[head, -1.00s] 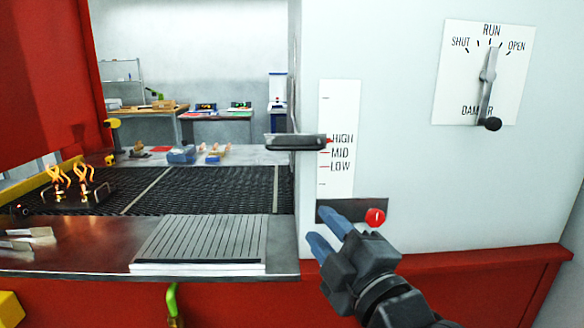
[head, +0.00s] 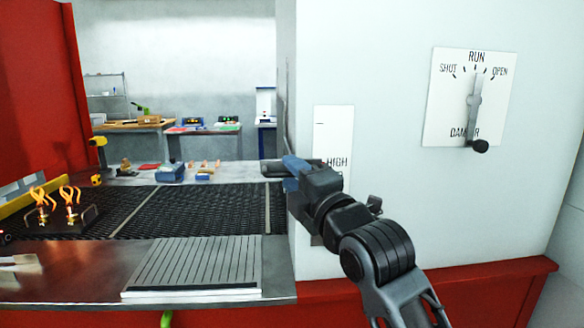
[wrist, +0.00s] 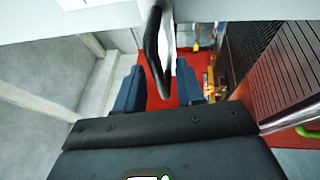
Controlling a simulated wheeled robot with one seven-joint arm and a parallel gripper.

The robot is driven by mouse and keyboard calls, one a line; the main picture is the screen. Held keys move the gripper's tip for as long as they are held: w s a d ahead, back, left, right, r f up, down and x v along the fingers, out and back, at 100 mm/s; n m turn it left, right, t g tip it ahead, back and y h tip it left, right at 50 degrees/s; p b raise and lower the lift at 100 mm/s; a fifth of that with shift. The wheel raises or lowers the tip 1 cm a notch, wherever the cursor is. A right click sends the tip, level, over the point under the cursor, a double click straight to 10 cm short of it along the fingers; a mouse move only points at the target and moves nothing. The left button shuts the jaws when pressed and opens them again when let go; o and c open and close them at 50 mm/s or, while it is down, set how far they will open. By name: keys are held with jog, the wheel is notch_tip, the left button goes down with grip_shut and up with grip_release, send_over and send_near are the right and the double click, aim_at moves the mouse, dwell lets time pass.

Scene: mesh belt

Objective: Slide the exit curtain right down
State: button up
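The curtain's dark bar handle (head: 273,169) sticks out to the left of the white scale plate (head: 333,135), at about the height of its HIGH mark. The lower marks are hidden behind my arm. My gripper (head: 291,173) is at the right part of this handle, its blue fingers overlapping it in the head view. In the wrist view the dark handle (wrist: 152,45) reaches down between the two blue fingers (wrist: 160,78), with a gap on each side, so the gripper is open around it. The curtain sheet itself cannot be made out.
A damper dial (head: 474,100) with a lever is on the white wall to the right. A dark mesh belt (head: 190,210) runs at left behind a slatted plate (head: 195,265).

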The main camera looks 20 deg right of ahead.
jog(key=shift+w+r, duration=0.1)
jog(key=shift+w, duration=0.35)
jog(key=shift+c, duration=0.2)
grip_shut()
